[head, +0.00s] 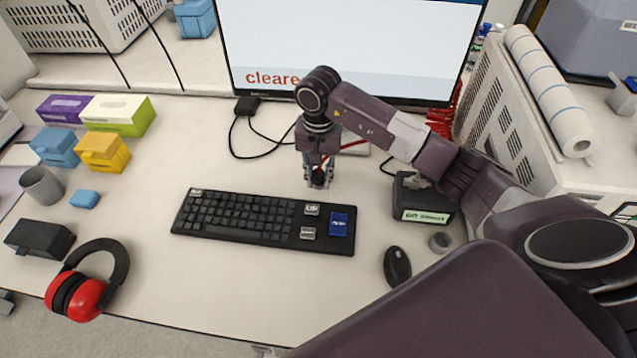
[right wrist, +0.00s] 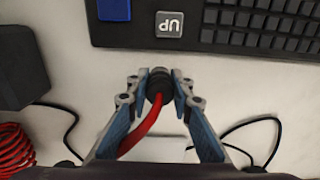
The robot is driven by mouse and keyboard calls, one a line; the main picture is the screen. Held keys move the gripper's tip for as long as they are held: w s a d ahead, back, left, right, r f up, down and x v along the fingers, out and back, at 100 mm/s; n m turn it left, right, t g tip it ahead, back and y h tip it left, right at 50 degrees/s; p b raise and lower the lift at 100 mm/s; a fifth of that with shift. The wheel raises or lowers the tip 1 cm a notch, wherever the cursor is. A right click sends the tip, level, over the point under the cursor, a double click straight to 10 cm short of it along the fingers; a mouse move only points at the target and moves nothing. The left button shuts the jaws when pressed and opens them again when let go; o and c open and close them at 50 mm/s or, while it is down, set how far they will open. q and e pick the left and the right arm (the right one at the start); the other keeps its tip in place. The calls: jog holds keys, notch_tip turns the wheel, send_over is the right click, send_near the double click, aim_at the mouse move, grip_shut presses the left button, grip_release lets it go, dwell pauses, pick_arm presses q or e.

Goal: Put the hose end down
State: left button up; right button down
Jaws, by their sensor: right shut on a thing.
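My right gripper (head: 318,182) points down over the table, just behind the keyboard in the head view. In the right wrist view the right gripper (right wrist: 160,88) is shut on the black hose end (right wrist: 159,82). A red hose (right wrist: 142,128) runs from the hose end back towards the lower left of that view. In the head view the red hose (head: 352,144) shows beside the gripper. I cannot tell whether the hose end touches the table. My left gripper is not in view.
A black keyboard (head: 240,216) lies in front of the gripper, with a mouse (head: 397,266) to its right. A black box with a green label (head: 424,200) stands right of the gripper. A monitor (head: 350,45) stands behind. White table (head: 160,175) is clear left of the gripper.

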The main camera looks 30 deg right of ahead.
aim_at(319, 186)
notch_tip(319, 186, down, 3)
jog(key=shift+r+p, duration=0.15)
jog(key=shift+p, duration=0.15)
jog(key=shift+f+b, duration=0.35)
jog(key=shift+f, duration=0.05)
jog(key=c, duration=1.7)
grip_release()
jog(key=shift+r, duration=0.1)
